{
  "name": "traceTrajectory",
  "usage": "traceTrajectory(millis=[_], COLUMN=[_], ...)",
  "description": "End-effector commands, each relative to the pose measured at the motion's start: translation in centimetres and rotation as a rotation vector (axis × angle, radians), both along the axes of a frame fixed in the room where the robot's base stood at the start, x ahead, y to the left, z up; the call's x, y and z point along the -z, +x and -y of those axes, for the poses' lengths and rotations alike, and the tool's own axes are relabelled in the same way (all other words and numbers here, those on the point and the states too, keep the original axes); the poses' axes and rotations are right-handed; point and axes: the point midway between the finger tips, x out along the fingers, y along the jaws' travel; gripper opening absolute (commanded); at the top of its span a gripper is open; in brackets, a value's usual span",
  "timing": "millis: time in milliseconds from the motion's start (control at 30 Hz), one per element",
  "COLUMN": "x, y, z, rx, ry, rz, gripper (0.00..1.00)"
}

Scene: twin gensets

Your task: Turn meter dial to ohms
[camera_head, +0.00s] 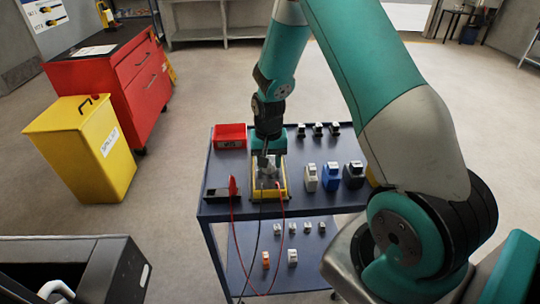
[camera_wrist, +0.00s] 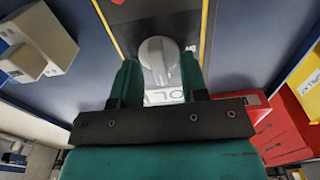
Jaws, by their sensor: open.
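The meter (camera_head: 284,192) is a yellow-edged unit lying on the dark blue cart top, partly hidden by my gripper (camera_head: 267,165) above it. In the wrist view its dark face and yellow edge (camera_wrist: 205,35) show. The round grey dial (camera_wrist: 159,58) with a raised bar sits between the two green fingers of my gripper (camera_wrist: 160,75), one on each side. The fingers are open, and gaps appear to show beside the dial. A pale panel (camera_wrist: 165,97) with partial letters reading "OL" shows below the dial. The dial's markings cannot be read.
A red probe (camera_head: 232,187) stands left of the meter, with red and black cables hanging over the cart's front edge. Grey, blue and black blocks (camera_head: 331,176) stand right. A red bin (camera_head: 229,142) is behind left. A yellow spill bin (camera_head: 85,150) and red cabinet (camera_head: 110,75) stand farther left.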

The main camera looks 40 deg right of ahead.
Motion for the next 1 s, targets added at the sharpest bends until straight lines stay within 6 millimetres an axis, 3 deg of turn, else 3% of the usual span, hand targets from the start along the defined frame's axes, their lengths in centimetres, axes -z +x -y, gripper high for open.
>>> traceTrajectory(millis=[133,267,700,1000], x=[-1.1,-3.6,-14.3,-17.3], y=[0.1,0.1,-0.1,-0.2], z=[0.0,0.0,0.0,0.0], rx=[0.000,0.000,0.000,0.000], ry=[0.000,-0.002,-0.001,-0.001], rz=[0.004,0.006,0.007,0.001], gripper=[0.40,0.40,0.40,0.40])
